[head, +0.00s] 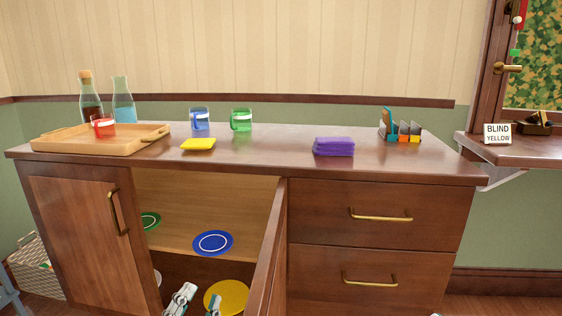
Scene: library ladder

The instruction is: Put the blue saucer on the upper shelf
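The blue saucer (213,243) with a white ring lies flat on the upper shelf (178,240) inside the open cabinet, near the shelf's front edge. Nothing holds it. My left gripper (201,291) is at the bottom of the head view, below and in front of the blue saucer. Its two fingers are spread with nothing between them, in front of the yellow saucer (229,294) on the lower level.
A green saucer (150,221) lies left on the upper shelf, partly behind the left door (85,240). The open right door (268,250) juts forward. The counter holds a tray (75,146), mugs, a yellow cloth (198,144) and purple cloths (334,146).

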